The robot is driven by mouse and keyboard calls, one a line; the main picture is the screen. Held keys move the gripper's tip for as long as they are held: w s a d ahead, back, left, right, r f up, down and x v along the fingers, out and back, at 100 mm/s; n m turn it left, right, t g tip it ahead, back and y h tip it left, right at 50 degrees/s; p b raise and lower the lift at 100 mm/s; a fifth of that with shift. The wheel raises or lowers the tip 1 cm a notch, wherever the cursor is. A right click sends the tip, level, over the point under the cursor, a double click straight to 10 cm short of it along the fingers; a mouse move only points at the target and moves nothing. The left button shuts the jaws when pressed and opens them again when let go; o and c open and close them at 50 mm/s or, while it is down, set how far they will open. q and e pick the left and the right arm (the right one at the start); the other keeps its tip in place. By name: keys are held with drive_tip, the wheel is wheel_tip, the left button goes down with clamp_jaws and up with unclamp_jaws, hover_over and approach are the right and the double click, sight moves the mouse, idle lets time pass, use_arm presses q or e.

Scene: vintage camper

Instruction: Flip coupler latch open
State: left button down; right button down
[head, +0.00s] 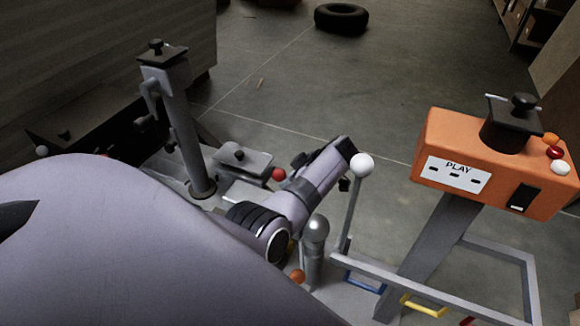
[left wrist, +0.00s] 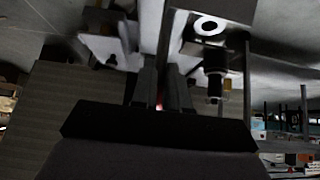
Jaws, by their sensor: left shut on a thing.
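The coupler (head: 242,160) is a grey housing on the trailer frame, left of centre in the head view. A red knob (head: 278,174) shows at its right end and looks like the latch handle. My left gripper (head: 290,177) reaches in from the right side of this knob, its fingers partly hidden by my wrist. In the left wrist view the two dark fingers (left wrist: 160,88) are close together with a small reddish spot between them. They look shut on the red knob. The latch's exact angle is hard to tell. My right gripper is not in view.
A jack post (head: 181,120) stands left of the coupler. A lever with a white knob (head: 362,163) and a grey dome-topped post (head: 315,230) stand close by my wrist. An orange PLAY box (head: 498,160) is at right. A tyre (head: 341,17) lies on the open floor behind.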

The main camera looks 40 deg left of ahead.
use_arm(q)
drive_tip(key=shift+w+a+r, duration=0.15)
drive_tip(key=shift+a+r, duration=0.1)
drive_tip(key=shift+r, duration=0.25)
drive_tip(key=c, duration=0.9)
unclamp_jaws()
drive_tip(key=shift+r, duration=0.1)
drive_tip(key=shift+c, duration=0.2)
drive_tip(key=shift+o, duration=1)
drive_tip(key=shift+d+f, duration=0.1)
drive_tip(key=shift+f, duration=0.1)
drive_tip(key=s+v, duration=0.1)
drive_tip(key=v, duration=0.6)
drive_tip(key=shift+w+p, duration=0.4)
drive_tip(key=shift+p, duration=0.05)
drive_tip(key=shift+r, duration=0.1)
